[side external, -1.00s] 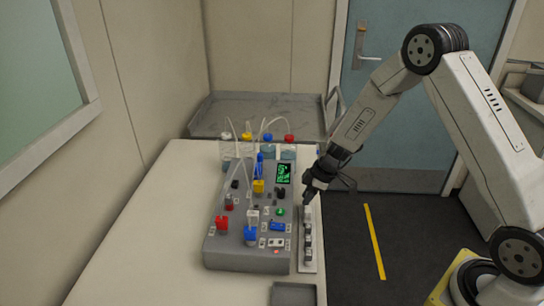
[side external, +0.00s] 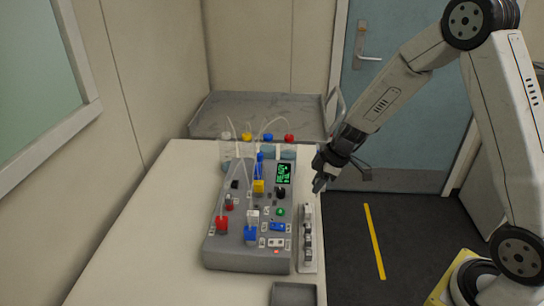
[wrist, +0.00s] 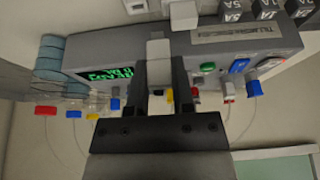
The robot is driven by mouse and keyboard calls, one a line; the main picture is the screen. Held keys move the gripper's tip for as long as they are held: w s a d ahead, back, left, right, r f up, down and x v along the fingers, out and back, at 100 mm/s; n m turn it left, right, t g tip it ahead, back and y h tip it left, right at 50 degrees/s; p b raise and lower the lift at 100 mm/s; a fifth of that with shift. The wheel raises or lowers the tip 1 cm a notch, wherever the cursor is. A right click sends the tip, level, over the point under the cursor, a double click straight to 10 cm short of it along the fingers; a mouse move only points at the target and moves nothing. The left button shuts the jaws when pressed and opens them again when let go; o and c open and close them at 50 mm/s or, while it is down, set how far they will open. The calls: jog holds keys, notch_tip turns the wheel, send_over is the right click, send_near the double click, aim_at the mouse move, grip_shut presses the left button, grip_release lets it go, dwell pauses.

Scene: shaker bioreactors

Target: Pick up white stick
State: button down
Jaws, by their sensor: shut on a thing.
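My gripper (side external: 320,184) is above and just beyond the far end of a narrow light rack (side external: 307,266) at the right edge of the table. In the wrist view my gripper (wrist: 159,76) is shut on a pale white stick (wrist: 158,48), which sits between the two dark fingers and sticks out past their tips. Its lower part is hidden by the fingers. In the side view the stick is too small to make out at the fingertips. Several small grey and dark pieces stay in the rack.
A grey control unit (side external: 222,250) with coloured knobs, a green screen (side external: 284,173) and thin tubes stands left of the rack. Capped bottles (side external: 289,149) stand behind it. A grey tray (side external: 294,294) is at the front edge. The table's left side (side external: 150,220) is clear.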

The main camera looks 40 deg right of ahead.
jog(key=s+r, duration=0.6)
jog(key=s, duration=0.4)
jog(key=shift+s+a, duration=0.35)
jog(key=shift+a, duration=0.1)
